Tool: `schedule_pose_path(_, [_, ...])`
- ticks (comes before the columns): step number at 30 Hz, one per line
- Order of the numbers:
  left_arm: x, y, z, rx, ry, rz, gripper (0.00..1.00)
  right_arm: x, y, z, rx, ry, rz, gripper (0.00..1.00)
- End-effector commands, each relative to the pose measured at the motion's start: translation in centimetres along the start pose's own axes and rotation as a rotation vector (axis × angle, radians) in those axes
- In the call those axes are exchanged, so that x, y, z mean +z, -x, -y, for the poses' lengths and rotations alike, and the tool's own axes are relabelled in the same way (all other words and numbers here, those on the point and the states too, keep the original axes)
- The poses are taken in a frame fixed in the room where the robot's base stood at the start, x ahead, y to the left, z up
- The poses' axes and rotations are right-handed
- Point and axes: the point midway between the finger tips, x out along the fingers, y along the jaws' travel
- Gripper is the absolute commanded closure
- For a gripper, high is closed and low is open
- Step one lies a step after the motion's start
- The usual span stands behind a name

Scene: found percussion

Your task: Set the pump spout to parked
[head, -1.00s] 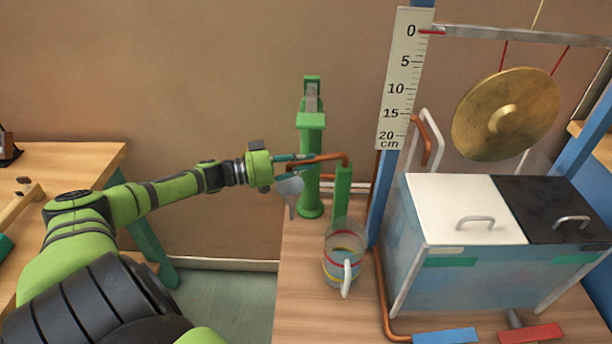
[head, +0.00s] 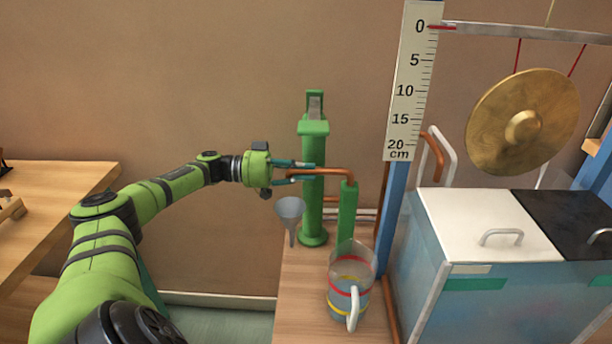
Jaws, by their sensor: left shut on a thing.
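The pump spout (head: 335,173) is a copper pipe on top of a short green post (head: 348,212). It points left, passing in front of the tall green pump (head: 313,205). My left gripper (head: 302,172) reaches in from the left, with its teal fingers shut on the spout near its free end. A grey funnel (head: 291,210) is below the spout's free end. A clear jug (head: 350,283) with red and yellow bands stands at the foot of the post, not under the free end. My right gripper is out of view.
A scale board (head: 405,80) on a blue post (head: 390,215) stands right of the spout. A gong (head: 524,122) hangs above a box with white and black lids (head: 480,212). A wooden table (head: 50,195) stands at left, with a floor gap between.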

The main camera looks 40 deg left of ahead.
Motion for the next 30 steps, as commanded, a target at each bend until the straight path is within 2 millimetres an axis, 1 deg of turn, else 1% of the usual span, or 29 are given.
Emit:
schedule_pose_path(1, [-0.5, 0.0, 0.0, 0.001, -0.007, -0.009, 1.00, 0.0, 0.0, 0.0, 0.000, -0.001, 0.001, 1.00])
schedule_pose_path(11, [-0.6, 0.0, 0.1, 0.000, -0.008, -0.010, 1.00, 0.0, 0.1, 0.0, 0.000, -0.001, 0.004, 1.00])
schedule_pose_path(12, [-0.6, 0.0, 0.1, 0.000, -0.008, -0.011, 0.79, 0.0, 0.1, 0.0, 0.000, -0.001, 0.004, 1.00])
schedule_pose_path(13, [-0.6, 0.0, 0.1, 0.000, -0.009, -0.011, 0.67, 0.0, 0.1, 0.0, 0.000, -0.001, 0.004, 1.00])
schedule_pose_path(14, [-0.6, 0.0, 0.1, 0.000, -0.009, -0.010, 0.59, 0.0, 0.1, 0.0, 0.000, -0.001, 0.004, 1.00])
schedule_pose_path(25, [-0.2, 0.3, 0.1, -0.001, -0.004, -0.003, 0.59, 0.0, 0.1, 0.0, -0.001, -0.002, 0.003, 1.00])
schedule_pose_path(28, [-0.2, 1.2, 0.1, -0.002, -0.003, -0.002, 0.59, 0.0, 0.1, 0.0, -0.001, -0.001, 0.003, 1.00])
schedule_pose_path(30, [-0.1, 2.4, 0.1, -0.004, -0.003, 0.000, 0.59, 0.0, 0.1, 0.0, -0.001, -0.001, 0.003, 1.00])
